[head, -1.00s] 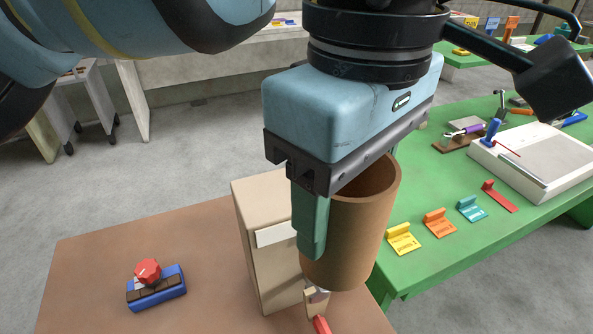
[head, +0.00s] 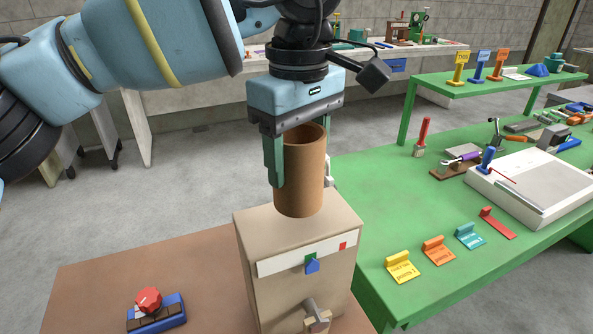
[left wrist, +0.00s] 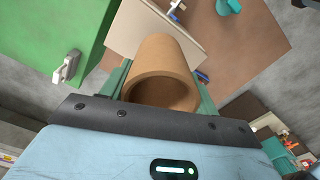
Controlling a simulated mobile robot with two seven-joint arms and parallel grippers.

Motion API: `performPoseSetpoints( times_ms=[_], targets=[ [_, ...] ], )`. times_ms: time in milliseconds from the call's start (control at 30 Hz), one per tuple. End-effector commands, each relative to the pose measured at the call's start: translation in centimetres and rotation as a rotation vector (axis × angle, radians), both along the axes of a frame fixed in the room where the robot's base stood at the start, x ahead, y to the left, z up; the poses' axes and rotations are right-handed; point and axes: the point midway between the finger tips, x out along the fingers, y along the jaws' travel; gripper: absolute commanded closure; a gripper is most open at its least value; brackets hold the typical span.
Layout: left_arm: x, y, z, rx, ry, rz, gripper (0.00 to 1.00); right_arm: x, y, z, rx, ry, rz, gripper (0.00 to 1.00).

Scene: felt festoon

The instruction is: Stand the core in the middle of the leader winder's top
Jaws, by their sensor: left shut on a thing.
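The core (head: 304,178) is a brown, open-ended tube. My left gripper (head: 303,172) is shut on it, one finger on each side, and holds it upright. The leader winder (head: 300,280) is a beige box with a white strip, a blue mark and a red mark on its front. The core's lower end is over the middle of the winder's top (head: 250,222); I cannot tell if it touches. In the left wrist view the core (left wrist: 160,70) sits between the fingers, with the winder's top (left wrist: 125,30) beyond it. My right gripper is not in view.
The winder stands on a brown table (head: 90,285) with a blue block bearing a red knob (head: 148,300). A green table (head: 380,190) at right carries several coloured tags, a brush (head: 422,135) and a white board (head: 540,185). Grey floor lies behind.

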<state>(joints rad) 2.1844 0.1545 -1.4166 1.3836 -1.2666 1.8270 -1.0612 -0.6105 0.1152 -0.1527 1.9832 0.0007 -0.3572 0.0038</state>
Motion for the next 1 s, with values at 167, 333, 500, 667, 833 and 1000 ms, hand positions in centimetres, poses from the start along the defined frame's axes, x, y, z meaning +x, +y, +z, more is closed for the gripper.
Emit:
performPoseSetpoints(
  times_ms=[167,333,500,667,833,1000],
  targets=[
    [0.6,0.1,0.0,0.001,-0.001,0.001,0.65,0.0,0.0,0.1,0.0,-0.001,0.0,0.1],
    [0.8,0.3,-2.0,0.003,-0.001,0.0,0.65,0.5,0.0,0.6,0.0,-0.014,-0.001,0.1],
    [0.8,0.2,-3.5,0.001,-0.002,0.001,0.65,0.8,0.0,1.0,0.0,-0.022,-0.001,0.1],
    [0.8,0.2,-3.6,0.001,-0.001,0.001,0.65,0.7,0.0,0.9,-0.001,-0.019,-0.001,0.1],
    [0.8,0.2,-3.9,0.0,0.0,0.001,0.65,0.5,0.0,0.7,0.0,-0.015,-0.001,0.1],
    [0.8,0.2,-3.9,0.001,-0.001,0.001,0.21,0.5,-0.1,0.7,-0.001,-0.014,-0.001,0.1]
  ],
)
